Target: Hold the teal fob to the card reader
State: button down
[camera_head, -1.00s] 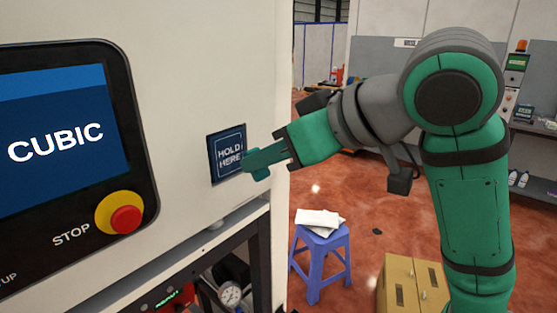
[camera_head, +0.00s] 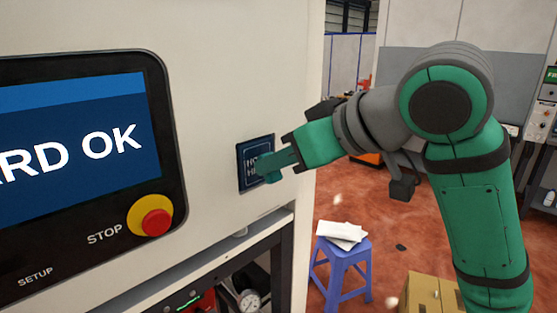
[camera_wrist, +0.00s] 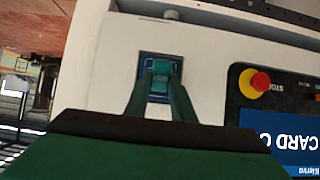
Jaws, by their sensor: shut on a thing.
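My gripper (camera_head: 291,155) is shut on the teal fob (camera_head: 271,168) and holds it out to the left. The fob is in front of the dark blue card reader (camera_head: 243,176) on the machine's white front and hides much of its lettering. In the wrist view the fob (camera_wrist: 160,76) sits between my fingertips and overlaps the reader (camera_wrist: 147,63). It looks at or very near the reader's face; I cannot tell whether they touch. The screen (camera_head: 75,140) shows text ending "ARD OK", and the wrist view shows part of it as "CARD O".
A red stop button (camera_head: 154,222) on a yellow ring sits below the screen. A blue stool (camera_head: 342,264) with white papers (camera_head: 341,233) and a cardboard box (camera_head: 425,293) stand on the floor at right. Open floor lies between the machine and the back wall.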

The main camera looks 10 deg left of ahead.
jog(key=s+d, duration=0.5)
jog(key=d, duration=0.3)
jog(key=shift+s, duration=0.25)
jog(key=shift+d, duration=0.1)
dwell(0.4)
